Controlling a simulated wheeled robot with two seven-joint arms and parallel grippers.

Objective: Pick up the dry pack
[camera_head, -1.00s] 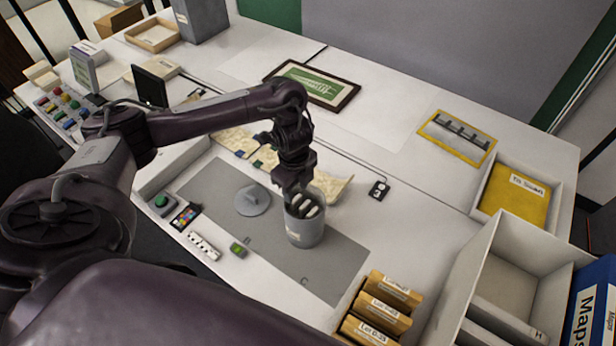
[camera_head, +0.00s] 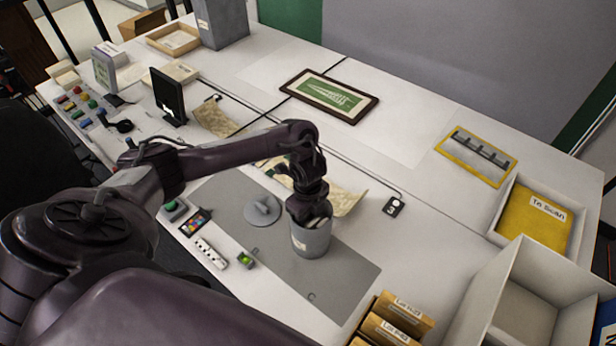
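A grey cylindrical canister (camera_head: 311,241) stands open on the grey mat (camera_head: 341,275). White packs (camera_head: 318,222) show just inside its rim, mostly hidden by my gripper; I cannot tell which one is the dry pack. My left gripper (camera_head: 308,217) points down into the canister mouth. Its fingertips are hidden by the rim and the packs, so its opening does not show. A round grey lid with a knob (camera_head: 262,209) lies on the mat to the left of the canister. My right gripper is not in view.
Brown labelled boxes (camera_head: 396,318) and a white open bin (camera_head: 520,305) stand at the front right. A tray with a yellow "To Scan" folder (camera_head: 535,217) is behind them. A colour card (camera_head: 195,222) and a small green device (camera_head: 247,260) lie left of the canister.

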